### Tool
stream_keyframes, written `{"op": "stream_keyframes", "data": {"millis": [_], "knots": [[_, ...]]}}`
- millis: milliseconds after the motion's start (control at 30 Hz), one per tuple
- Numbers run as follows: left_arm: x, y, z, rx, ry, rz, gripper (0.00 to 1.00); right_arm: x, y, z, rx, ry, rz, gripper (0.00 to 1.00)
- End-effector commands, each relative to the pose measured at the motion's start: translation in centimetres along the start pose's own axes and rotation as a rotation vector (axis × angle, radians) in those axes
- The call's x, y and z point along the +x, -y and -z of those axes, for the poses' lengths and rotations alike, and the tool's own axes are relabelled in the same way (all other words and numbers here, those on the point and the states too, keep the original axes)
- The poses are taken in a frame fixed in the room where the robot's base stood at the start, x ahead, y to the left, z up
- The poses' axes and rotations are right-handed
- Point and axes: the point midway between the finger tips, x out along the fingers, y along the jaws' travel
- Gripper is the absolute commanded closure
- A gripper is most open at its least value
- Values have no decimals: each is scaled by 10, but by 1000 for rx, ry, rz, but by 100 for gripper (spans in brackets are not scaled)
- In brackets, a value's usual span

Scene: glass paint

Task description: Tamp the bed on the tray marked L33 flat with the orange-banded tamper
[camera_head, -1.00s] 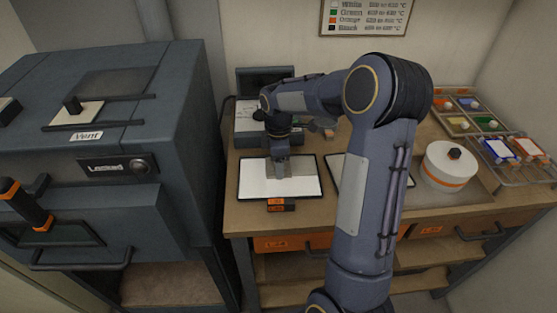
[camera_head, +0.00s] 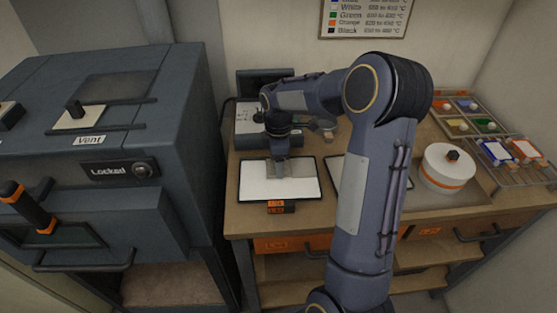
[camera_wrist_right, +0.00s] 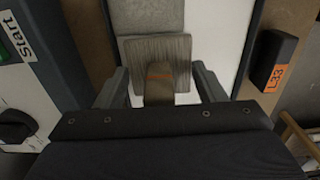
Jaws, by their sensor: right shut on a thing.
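The tray marked L33 (camera_head: 245,194) lies on the bench with a white bed (camera_head: 262,189) in it. Its tag (camera_head: 281,207) stands at the front edge, and L33 reads on the tag in the wrist view (camera_wrist_right: 272,75). My right gripper (camera_wrist_right: 160,88) is shut on the orange-banded tamper (camera_wrist_right: 158,50), with its handle between the fingers. The tamper's square plate is over the bed; whether it presses on it I cannot tell. A grey square patch (camera_wrist_right: 151,15) shows beside the plate. My left gripper is not in view.
A second tray (camera_head: 333,170) is partly hidden behind my right arm. A white round container (camera_head: 447,164) and racks of coloured samples (camera_head: 470,117) stand at the right. A dark kiln (camera_head: 130,180) with a "Locked" panel stands at the left.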

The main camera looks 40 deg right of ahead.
Motion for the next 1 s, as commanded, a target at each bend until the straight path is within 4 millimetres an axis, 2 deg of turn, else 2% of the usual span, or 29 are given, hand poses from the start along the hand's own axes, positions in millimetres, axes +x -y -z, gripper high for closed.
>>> {"op": "stream_keyframes", "data": {"millis": [33,100,467,1000], "knots": [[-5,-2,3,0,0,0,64,-7,0,0,0,-1,-1,55],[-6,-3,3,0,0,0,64,-9,0,0,0,-1,-1,55],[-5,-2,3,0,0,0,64,-8,0,-1,0,-1,-2,55],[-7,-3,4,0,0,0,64,-9,1,-53,3,-1,-2,55]]}}
